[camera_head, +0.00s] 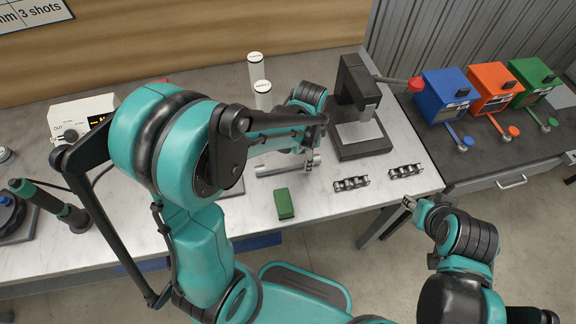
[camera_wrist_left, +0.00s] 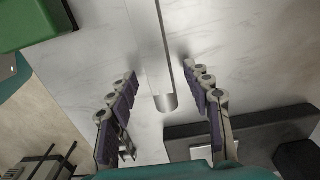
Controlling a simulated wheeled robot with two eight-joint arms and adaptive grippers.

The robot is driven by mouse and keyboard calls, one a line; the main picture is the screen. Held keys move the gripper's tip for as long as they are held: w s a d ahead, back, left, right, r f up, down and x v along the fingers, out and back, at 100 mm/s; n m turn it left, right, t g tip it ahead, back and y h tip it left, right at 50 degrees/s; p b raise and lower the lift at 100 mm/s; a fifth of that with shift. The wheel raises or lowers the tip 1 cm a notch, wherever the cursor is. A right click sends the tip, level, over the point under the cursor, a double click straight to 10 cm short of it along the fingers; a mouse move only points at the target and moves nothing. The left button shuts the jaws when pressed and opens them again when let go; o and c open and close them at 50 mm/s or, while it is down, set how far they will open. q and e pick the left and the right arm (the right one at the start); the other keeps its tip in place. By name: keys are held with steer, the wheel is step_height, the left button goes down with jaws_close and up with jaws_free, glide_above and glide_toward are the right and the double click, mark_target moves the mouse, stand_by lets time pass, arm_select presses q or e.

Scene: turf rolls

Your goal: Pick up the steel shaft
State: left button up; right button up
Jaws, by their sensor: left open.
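The steel shaft (camera_head: 272,171) lies on the white worktop. In the left wrist view the bright metal shaft (camera_wrist_left: 155,45) runs from the top edge down to a rounded end between my fingers. My left gripper (camera_head: 309,163) is over the shaft's right end in the head view. In the left wrist view my left gripper (camera_wrist_left: 158,73) is open, with one finger on each side of the shaft and a visible gap on both sides. Part of the shaft is hidden behind my left arm in the head view. My right gripper (camera_head: 408,202) is beyond the worktop's front right corner; its jaws are too small to read.
A green block (camera_head: 284,204) lies in front of the shaft. A black press stand (camera_head: 362,148) is to the right, with two dark ridged parts (camera_head: 351,184) (camera_head: 405,171) in front. Two white cylinders (camera_head: 255,72) (camera_head: 262,97) stand behind. Coloured lever boxes (camera_head: 443,95) are on the right bench.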

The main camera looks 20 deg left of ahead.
arm_select(q)
jaws_close()
steer(key=shift+r, duration=0.1)
steer(key=shift+r, duration=0.4)
steer(key=r+p, duration=0.1)
steer(key=r, duration=0.1)
steer(key=r+p, duration=0.1)
steer(key=shift+s+d+r, duration=0.15)
steer(key=shift+d+r, duration=0.05)
steer(key=shift+r, duration=0.15)
steer(key=s+d+r+p, duration=0.3)
steer(key=s+d+r, duration=0.35)
steer(key=d, duration=0.25)
step_height(320, 180, up, 10)
steer(key=p, duration=0.8)
steer(key=shift+w+d, duration=0.15)
steer(key=shift+w, duration=0.1)
